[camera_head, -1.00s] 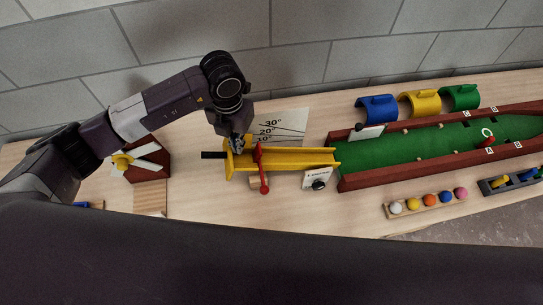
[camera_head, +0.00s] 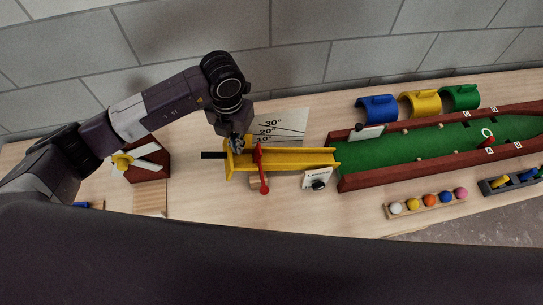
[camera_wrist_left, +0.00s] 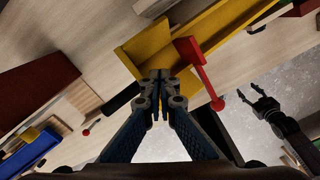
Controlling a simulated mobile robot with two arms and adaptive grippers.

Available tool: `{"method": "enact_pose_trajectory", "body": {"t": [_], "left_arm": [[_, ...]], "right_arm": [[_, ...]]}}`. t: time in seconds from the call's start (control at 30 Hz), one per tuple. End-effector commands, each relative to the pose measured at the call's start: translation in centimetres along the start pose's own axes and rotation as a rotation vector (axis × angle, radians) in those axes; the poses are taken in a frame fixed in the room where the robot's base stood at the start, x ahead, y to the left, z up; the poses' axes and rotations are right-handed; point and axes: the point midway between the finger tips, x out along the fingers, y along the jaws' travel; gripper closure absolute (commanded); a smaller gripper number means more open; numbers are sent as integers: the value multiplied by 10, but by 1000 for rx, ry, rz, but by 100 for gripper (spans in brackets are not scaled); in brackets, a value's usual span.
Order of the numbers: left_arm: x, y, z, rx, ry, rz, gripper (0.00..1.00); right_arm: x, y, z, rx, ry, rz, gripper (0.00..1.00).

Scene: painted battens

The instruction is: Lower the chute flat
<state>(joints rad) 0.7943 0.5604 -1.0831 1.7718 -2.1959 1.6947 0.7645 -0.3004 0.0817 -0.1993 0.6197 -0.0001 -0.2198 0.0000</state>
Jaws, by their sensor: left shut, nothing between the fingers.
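The yellow chute (camera_head: 290,158) lies lengthwise on the table in the head view, its right end at the green lane. A black handle (camera_head: 213,155) sticks out of its left end. A red lever (camera_head: 263,170) crosses it. An angle board (camera_head: 280,127) marked 10°, 20° and 30° is behind it. I cannot tell the chute's exact tilt from above. My left gripper (camera_head: 238,145) is shut and empty at the chute's left end. In the left wrist view its tips (camera_wrist_left: 160,75) are beside the chute (camera_wrist_left: 170,45); contact is unclear. My right gripper (camera_wrist_left: 255,93) is open, away from the chute.
A green lane with red-brown walls (camera_head: 400,172) fills the right. Blue (camera_head: 376,108), yellow and green arches stand behind it. A rack of several coloured balls (camera_head: 429,201) is in front. A small white card with a black knob (camera_head: 317,179) is near the chute. A red-brown block with a yellow-hubbed wheel (camera_head: 148,162) is left.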

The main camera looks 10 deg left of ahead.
Motion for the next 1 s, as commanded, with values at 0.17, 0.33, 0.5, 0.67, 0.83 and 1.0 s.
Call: {"method": "enact_pose_trajectory", "body": {"t": [0.17,0.33,0.5,0.67,0.83,1.0], "left_arm": [[3,0,0,0,0,1,100],[11,0,0,0,0,1,100],[18,0,0,0,0,1,100],[24,0,0,0,0,1,100],[31,0,0,0,0,1,100],[38,0,0,0,0,1,100]], "right_arm": [[3,0,0,0,1,0,52],[10,0,0,0,1,0,52],[16,0,0,0,1,0,52],[21,-1,1,0,1,0,52],[27,-1,1,0,1,-1,52],[33,-2,2,0,1,-2,52]]}}
